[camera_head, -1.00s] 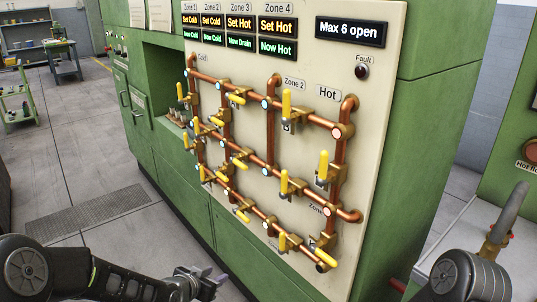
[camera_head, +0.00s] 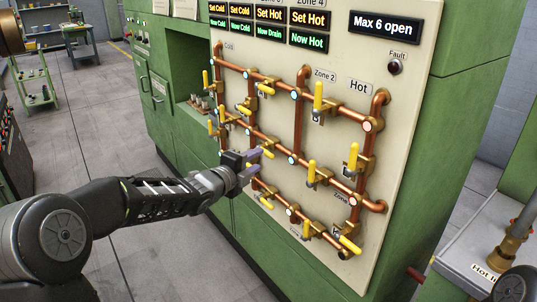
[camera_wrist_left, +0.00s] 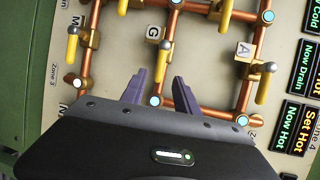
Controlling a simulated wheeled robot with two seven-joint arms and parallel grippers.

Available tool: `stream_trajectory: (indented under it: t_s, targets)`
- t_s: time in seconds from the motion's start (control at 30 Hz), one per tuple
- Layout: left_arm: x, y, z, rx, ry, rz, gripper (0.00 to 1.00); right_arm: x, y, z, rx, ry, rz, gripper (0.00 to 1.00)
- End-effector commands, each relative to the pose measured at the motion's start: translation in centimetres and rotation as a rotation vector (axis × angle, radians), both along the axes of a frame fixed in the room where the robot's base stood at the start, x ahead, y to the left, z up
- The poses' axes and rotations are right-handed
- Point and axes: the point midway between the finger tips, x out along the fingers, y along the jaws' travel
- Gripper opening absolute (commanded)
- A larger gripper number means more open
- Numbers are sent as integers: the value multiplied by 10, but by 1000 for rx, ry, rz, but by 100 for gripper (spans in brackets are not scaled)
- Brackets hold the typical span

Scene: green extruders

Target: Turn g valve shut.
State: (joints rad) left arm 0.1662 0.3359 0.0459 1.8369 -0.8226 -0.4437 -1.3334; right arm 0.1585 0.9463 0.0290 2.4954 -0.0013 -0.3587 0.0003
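The valve labelled G (camera_wrist_left: 163,48) shows in the left wrist view, on a copper pipe with its yellow lever (camera_wrist_left: 160,64) just beyond my fingertips. In the head view my left gripper (camera_head: 254,163) is at the left-middle of the pipe panel (camera_head: 405,90), close to a yellow lever (camera_head: 268,153). Contact cannot be told. My right gripper is out of view.
Several other yellow-levered valves surround it, including the valve labelled A (camera_wrist_left: 265,85) and a lever at the left (camera_wrist_left: 72,47). Copper pipes (camera_head: 340,118) stand out from the panel. A grey bench (camera_head: 465,255) is at the right; grey floor (camera_head: 100,130) lies left.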

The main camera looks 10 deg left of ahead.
Motion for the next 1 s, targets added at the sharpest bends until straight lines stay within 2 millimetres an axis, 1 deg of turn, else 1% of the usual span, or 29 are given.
stream_trajectory:
  t_s: [0.17, 0.4, 0.5, 0.63, 0.87, 1.0]
  targets:
    - [17, -7, -3, -2, 3, -2, 37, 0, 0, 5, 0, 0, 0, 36]
    - [53, -17, -9, -3, 2, -2, 37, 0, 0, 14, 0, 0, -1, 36]
    - [64, -20, -12, -2, 2, -1, 37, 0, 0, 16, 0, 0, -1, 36]
    - [70, -22, -14, -2, 2, -1, 37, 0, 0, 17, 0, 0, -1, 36]
    - [71, -22, -14, -2, 2, 0, 37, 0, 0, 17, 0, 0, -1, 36]
    - [71, -22, -14, -2, 2, 0, 27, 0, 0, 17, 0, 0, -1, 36]
